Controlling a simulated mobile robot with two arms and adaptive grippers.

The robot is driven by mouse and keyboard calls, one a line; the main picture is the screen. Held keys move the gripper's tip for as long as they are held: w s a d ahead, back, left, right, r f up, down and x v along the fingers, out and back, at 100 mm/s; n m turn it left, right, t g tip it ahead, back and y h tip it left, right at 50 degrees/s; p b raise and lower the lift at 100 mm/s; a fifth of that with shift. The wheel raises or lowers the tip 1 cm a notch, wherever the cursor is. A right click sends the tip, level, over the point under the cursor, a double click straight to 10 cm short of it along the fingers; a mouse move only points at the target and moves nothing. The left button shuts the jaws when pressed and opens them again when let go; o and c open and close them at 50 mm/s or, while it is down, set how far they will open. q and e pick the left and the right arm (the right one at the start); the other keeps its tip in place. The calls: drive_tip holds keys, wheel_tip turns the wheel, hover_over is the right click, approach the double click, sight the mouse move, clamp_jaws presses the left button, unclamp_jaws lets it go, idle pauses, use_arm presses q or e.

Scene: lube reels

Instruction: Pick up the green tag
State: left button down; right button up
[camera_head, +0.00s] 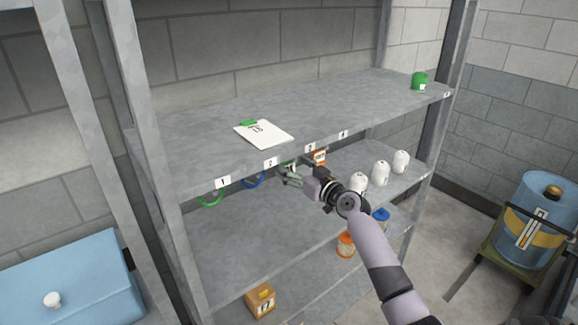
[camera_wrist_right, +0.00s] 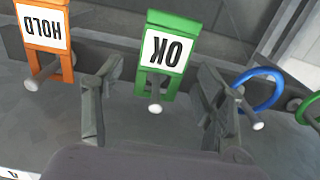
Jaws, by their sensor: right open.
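The green tag (camera_wrist_right: 168,50) reads "OK", upside down in the right wrist view, and hangs on a peg with a pale round tip. In the head view the green tag (camera_head: 290,166) shows small under the shelf's front edge, partly hidden by my gripper. My right gripper (camera_wrist_right: 158,90) is open and empty, its fingers on either side of the peg and the tag's lower part in that view. In the head view my right gripper (camera_head: 287,175) is just below the shelf edge at the tag. My left gripper is not in view.
An orange "HOLD" tag (camera_wrist_right: 42,40) hangs beside the green one; a blue ring (camera_wrist_right: 262,88) is on the other side. The shelf (camera_head: 345,105) holds a clipboard (camera_head: 264,131) and a green cap (camera_head: 419,81). White bottles (camera_head: 381,172) stand on the level below.

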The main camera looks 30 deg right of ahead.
drive_tip(key=shift+w+a, duration=0.2)
drive_tip(key=shift+w, duration=1.15)
drive_tip(key=c, duration=1)
